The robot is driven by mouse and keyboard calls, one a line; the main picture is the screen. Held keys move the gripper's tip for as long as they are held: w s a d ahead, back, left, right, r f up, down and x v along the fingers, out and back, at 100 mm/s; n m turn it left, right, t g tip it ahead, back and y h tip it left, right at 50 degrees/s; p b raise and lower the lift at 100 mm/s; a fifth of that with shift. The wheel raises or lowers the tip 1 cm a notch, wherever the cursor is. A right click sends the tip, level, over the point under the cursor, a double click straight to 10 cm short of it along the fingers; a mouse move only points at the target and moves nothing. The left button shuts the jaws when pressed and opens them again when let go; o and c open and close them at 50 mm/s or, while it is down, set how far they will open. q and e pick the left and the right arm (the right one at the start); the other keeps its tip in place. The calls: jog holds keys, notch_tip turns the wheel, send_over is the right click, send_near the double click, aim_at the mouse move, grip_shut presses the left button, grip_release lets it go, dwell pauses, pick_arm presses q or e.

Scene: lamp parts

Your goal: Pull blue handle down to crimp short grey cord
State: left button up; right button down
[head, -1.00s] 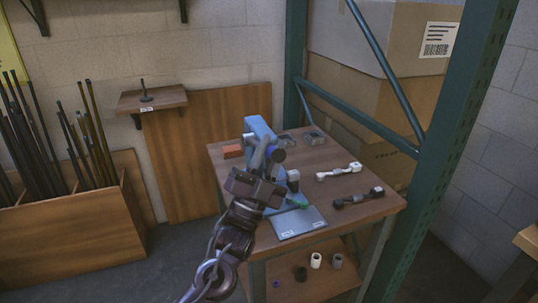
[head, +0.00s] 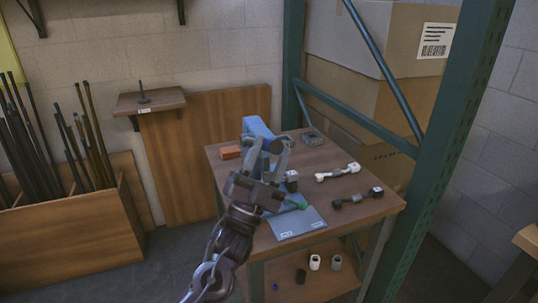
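The blue crimping press (head: 257,126) stands on the wooden table, with its blue arm slanting toward me. The dark blue end of its handle (head: 272,145) shows between the fingertips of my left gripper (head: 273,153). The fingers are spread, one on each side of the handle end; I cannot tell whether they touch it. The gripper hides much of the press. A green part (head: 300,205) shows low at the press. I cannot make out the short grey cord for certain. My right gripper is not in view.
A grey mat (head: 296,224) lies at the table's front. A white cord (head: 338,173) and a dark cord (head: 358,198) lie to the right. A green rack post (head: 450,150) stands at right.

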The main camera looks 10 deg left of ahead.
pick_arm(q)
jog(key=shift+f, duration=0.15)
jog(key=b+v, duration=0.2)
jog(key=v, duration=0.5)
jog(key=shift+s+f, duration=0.2)
jog(key=shift+s, duration=0.05)
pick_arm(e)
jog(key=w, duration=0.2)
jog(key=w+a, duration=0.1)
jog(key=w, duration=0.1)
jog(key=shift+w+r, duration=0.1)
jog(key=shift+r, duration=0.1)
pick_arm(q)
jog(key=shift+a, duration=0.1)
